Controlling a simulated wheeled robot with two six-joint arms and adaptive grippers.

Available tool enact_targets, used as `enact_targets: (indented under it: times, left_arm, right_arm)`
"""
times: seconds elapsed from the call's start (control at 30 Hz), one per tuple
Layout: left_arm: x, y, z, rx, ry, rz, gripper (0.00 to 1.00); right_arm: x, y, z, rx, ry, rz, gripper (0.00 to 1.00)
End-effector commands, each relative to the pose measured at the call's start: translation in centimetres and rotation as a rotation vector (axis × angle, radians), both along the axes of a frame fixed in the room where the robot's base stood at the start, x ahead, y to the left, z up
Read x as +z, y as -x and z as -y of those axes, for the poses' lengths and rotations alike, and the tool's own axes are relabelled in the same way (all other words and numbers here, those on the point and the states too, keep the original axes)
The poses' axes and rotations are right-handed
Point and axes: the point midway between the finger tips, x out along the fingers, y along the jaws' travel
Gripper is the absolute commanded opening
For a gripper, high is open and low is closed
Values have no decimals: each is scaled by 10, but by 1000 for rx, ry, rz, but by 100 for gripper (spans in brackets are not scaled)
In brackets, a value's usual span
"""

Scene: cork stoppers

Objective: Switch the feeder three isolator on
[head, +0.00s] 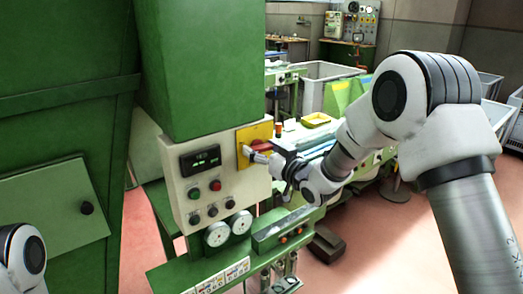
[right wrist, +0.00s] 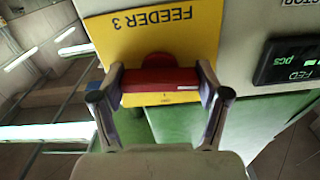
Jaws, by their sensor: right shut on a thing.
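The feeder three isolator is a yellow plate (head: 254,132) on the right of the cream control box in the head view. In the right wrist view the plate (right wrist: 150,38) reads "FEEDER 3" upside down. Its red handle (right wrist: 160,79) lies level across that picture, with a round red hub behind it. My right gripper (right wrist: 160,90) is shut on the red handle, one finger at each end. In the head view the right gripper (head: 250,153) reaches the plate from the right and hides much of the handle. Small marks beside the handle are too small to read. My left gripper is out of view.
A green cabinet (head: 60,150) stands at left. A green ledge (head: 283,229) juts out below the box. Benches and crates stand behind my right arm.

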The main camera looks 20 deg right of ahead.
Motion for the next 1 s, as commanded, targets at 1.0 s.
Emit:
enact_targets:
  times: [1.0]
  left_arm:
    - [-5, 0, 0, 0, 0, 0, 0]
  right_arm:
    - [-1, 0, 0, -1, -855, -314, 40]
